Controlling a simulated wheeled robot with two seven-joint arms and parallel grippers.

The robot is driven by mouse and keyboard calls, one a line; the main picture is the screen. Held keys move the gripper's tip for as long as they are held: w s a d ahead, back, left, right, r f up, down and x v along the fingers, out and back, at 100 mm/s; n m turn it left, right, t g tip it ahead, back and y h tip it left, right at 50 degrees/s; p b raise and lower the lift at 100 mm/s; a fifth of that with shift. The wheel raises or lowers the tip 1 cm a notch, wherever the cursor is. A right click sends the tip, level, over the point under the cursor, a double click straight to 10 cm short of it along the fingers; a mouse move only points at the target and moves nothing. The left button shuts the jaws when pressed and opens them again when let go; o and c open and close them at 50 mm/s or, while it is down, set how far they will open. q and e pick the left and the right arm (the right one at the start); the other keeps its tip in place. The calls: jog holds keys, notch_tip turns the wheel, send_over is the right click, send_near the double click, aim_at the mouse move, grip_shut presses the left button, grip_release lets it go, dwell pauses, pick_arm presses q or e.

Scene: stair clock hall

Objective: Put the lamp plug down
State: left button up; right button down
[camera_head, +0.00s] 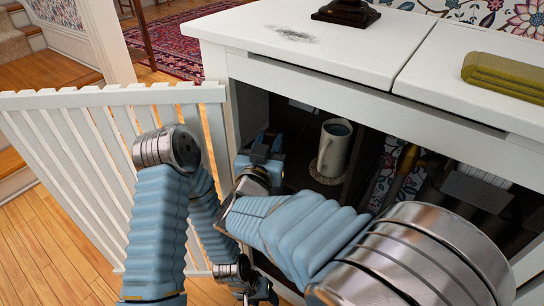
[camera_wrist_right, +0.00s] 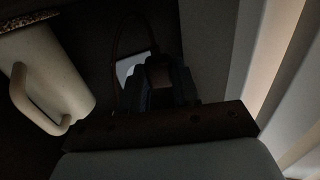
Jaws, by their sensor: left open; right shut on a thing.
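My right gripper (camera_head: 264,152) reaches into the dark left compartment of the white cabinet. In the right wrist view its dark fingers (camera_wrist_right: 165,94) are shut on a small brownish block (camera_wrist_right: 159,75), which I take for the lamp plug. A thin brown cord (camera_wrist_right: 117,58) loops up beside it. Shadow hides the plug's prongs, and I cannot tell whether it touches a surface. My left gripper (camera_head: 257,291) hangs low in front of the cabinet, open and apart from the plug.
A cream mug (camera_head: 334,148) stands on a round coaster (camera_head: 325,174) right of my right gripper. The white cabinet top (camera_head: 300,45) bears a dark lamp base (camera_head: 346,12) and a yellow-green ridged case (camera_head: 505,78). The slatted white door (camera_head: 105,120) is open at the left.

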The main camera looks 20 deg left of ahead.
jog(key=shift+w+f, duration=0.8)
jog(key=shift+f, duration=0.15)
jog(key=shift+w+f, duration=0.15)
jog(key=shift+f, duration=0.75)
jog(key=shift+w+f, duration=0.1)
jog(key=shift+f, duration=0.75)
jog(key=shift+f+b, duration=0.1)
jog(key=shift+b, duration=0.25)
jog(key=shift+f+b, duration=0.4)
jog(key=shift+f, duration=0.15)
jog(key=c, duration=0.8)
grip_release()
jog(key=shift+r, duration=0.1)
